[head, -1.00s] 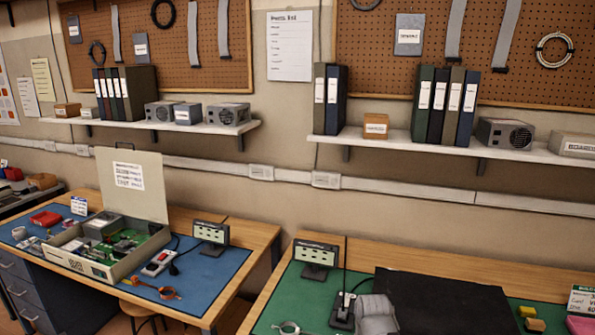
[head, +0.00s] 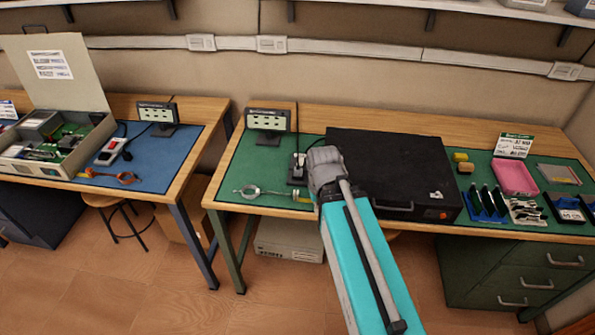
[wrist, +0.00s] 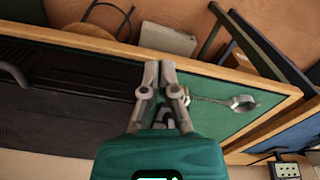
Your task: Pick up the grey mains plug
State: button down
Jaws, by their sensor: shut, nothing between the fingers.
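My gripper (wrist: 160,68) is shut and empty; its two grey fingertips meet in the wrist view. In the head view my gripper (head: 325,165) hangs over the green bench mat (head: 228,170), by the left edge of the black case; its fingertips are hidden there. Just left of it stands a small black block (head: 297,176) with a cable rising behind it. A small pale grey piece (head: 299,160) on the block may be the grey mains plug, but it is too small to be sure. I see no clear plug in the wrist view.
The black case (head: 375,150) fills the mat's middle. A pink tray (head: 515,177) and several tools are at right. The blue bench (head: 165,175) holds an open box and a power strip (head: 111,151).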

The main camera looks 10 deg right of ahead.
jog(key=c, duration=1.1)
grip_release()
jog(key=shift+o, duration=1.1)
jog(key=shift+w+r, duration=0.1)
jog(key=shift+w, duration=0.2)
jog(key=o, duration=0.5)
jog(key=w+n, duration=0.1)
jog(key=w, duration=0.1)
jog(key=w+r+n+p, duration=0.1)
jog(key=w, duration=0.1)
jog(key=shift+a+r, duration=0.1)
jog(key=shift+r, duration=0.05)
notch_tip(320, 180, up, 5)
jog(key=n+p, duration=0.6)
jog(key=n, duration=0.6)
send_over(298, 168)
jog(key=shift+w+r, duration=0.15)
jog(key=shift+b, duration=0.3)
notch_tip(298, 168, down, 9)
jog(key=b, duration=0.8)
jog(key=shift+r, duration=0.2)
